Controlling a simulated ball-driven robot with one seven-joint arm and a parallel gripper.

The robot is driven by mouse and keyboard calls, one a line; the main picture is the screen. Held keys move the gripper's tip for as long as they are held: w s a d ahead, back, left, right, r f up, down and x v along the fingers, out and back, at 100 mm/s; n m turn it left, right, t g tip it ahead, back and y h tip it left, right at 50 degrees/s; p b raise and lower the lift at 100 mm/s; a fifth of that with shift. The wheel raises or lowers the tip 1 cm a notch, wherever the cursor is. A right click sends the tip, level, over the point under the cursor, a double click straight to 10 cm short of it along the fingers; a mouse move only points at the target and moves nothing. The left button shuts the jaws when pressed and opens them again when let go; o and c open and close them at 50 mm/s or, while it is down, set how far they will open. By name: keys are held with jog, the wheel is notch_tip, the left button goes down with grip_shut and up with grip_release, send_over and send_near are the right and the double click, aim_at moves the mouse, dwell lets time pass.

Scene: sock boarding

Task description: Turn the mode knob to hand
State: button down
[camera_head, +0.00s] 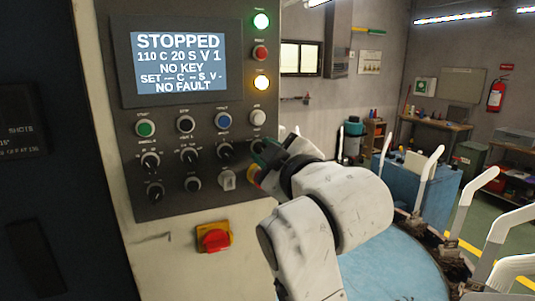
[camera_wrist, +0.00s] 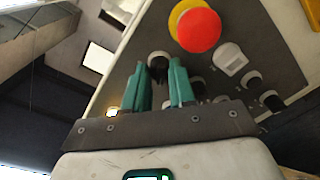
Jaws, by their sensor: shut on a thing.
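The control panel (camera_head: 127,120) carries rows of buttons and black selector knobs. My gripper (camera_head: 262,152) is at the panel's right edge, in the knob row, just below a white button (camera_head: 257,117). In the wrist view my gripper (camera_wrist: 160,75) has its two green fingers on either side of a black knob (camera_wrist: 158,60), and it is shut on this knob. My gripper hides this knob in the head view. Its label and pointer setting cannot be read, so I cannot tell from lettering that it is the mode knob.
Left of my gripper are other black knobs (camera_head: 226,150). Close below it is a red mushroom button with a yellow collar (camera_wrist: 199,30). A white key switch (camera_head: 227,180) and a red-yellow main switch (camera_head: 214,238) sit lower. The screen (camera_head: 179,60) reads STOPPED, NO KEY, NO FAULT.

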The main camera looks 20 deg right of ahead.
jog(key=shift+n, duration=1.2)
jog(key=c, duration=0.9)
grip_release()
jog(key=shift+c, duration=0.2)
jog(key=s+b, duration=0.6)
jog(key=s, duration=0.4)
jog(key=shift+s+r+b, duration=0.15)
jog(key=shift+s+b, duration=0.2)
jog(key=shift+s, duration=0.05)
